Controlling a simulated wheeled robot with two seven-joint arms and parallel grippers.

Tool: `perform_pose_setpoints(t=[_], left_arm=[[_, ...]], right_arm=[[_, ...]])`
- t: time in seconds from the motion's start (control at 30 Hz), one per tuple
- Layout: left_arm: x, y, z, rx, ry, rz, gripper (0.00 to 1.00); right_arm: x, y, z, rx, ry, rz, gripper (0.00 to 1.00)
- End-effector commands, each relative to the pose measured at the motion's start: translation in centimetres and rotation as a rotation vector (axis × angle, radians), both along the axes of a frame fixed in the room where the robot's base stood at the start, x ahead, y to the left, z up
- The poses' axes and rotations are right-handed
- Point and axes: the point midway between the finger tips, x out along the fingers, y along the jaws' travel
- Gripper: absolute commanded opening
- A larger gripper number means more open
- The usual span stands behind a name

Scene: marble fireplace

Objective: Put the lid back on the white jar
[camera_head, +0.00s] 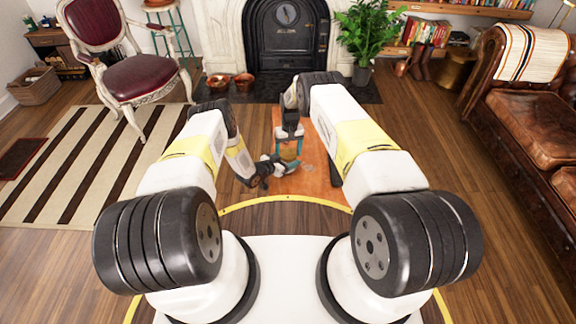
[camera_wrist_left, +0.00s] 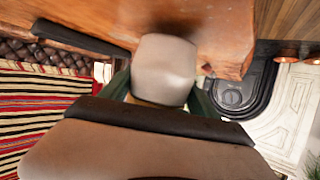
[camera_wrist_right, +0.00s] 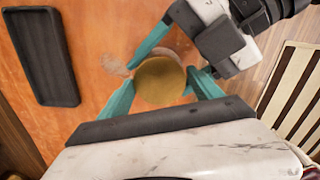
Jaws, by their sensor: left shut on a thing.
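The white jar (camera_wrist_left: 165,68) is between the fingers of my left gripper (camera_wrist_left: 162,92) in the left wrist view, and that gripper is shut on it. In the right wrist view a round golden-brown disc, which looks like the lid (camera_wrist_right: 160,81), lies between the teal fingertips of my right gripper (camera_wrist_right: 162,84). Whether they press on it is unclear. My left gripper's hand comes in at the upper right there. Both grippers meet over the table in the head view, right gripper (camera_head: 290,148) above left gripper (camera_head: 284,165). The contact between lid and jar is hidden.
The orange-brown wooden table (camera_head: 312,178) is below the grippers. A dark rectangular tray (camera_wrist_right: 42,56) lies on it, left of the lid in the right wrist view. The fireplace (camera_head: 286,40) is behind, an armchair (camera_head: 148,82) left and a leather sofa (camera_head: 530,110) right.

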Motion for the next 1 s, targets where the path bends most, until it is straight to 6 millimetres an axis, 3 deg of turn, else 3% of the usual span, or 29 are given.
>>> perform_pose_setpoints(t=[0.33,0.7,0.97,1.0], left_arm=[[0.0,-0.1,0.1,0.0,-0.002,-0.003,0.0],[0.0,-0.1,0.1,-0.001,-0.001,-0.002,0.0],[0.0,0.0,0.1,0.0,-0.002,-0.002,0.0],[0.0,0.0,0.1,0.0,-0.002,-0.002,0.0]], right_arm=[[0.1,0.1,0.3,0.001,-0.003,0.002,0.89],[0.3,-0.1,4.4,0.001,-0.002,0.002,0.89],[0.3,-0.2,4.5,0.0,-0.002,0.002,0.89],[0.3,-0.2,4.5,0.0,-0.002,0.003,0.95]])
